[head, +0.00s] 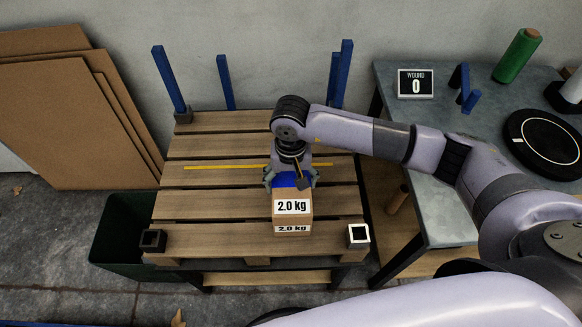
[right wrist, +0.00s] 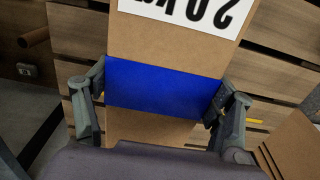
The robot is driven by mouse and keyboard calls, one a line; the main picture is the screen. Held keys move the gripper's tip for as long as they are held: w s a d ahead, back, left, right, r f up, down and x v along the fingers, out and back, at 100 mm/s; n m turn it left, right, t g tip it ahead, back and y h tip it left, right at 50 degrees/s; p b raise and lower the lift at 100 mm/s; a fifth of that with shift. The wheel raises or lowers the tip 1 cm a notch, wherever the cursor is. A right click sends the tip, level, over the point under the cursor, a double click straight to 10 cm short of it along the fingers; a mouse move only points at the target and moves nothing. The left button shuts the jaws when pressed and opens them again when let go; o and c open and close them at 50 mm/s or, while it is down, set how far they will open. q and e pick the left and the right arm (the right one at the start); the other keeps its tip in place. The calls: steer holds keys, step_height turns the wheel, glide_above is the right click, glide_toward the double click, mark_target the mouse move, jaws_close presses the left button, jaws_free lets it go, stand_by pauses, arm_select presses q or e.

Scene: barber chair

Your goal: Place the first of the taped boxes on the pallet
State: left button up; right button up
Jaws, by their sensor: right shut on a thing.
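A brown cardboard box (head: 292,221) with blue tape and a white "2.0 kg" label is at the wooden pallet (head: 215,205), near the middle of its front half. My right gripper (head: 291,179) is shut on the box across the blue tape. In the right wrist view the fingers (right wrist: 160,100) flank the blue tape (right wrist: 162,84), one on each side. Whether the box's underside touches the slats cannot be told. My left gripper is not in view.
Blue posts (head: 170,79) stand at the pallet's back corners, and black blocks (head: 152,240) sit at its front corners. A yellow line (head: 225,167) crosses the slats. A grey table (head: 450,215) stands at right, with a green roll (head: 517,56) and a round black device (head: 545,143). Cardboard sheets (head: 60,120) lean at left.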

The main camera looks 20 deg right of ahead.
steer(key=shift+w+f, duration=0.15)
steer(key=shift+f, duration=2.3)
steer(key=shift+f, duration=0.1)
steer(key=o, duration=1.9)
steer(key=shift+f, duration=0.1)
steer(key=shift+o, duration=0.2)
steer(key=shift+s, duration=0.2)
steer(key=shift+r, duration=0.25)
step_height(320, 180, up, 12)
steer(key=shift+f, duration=0.15)
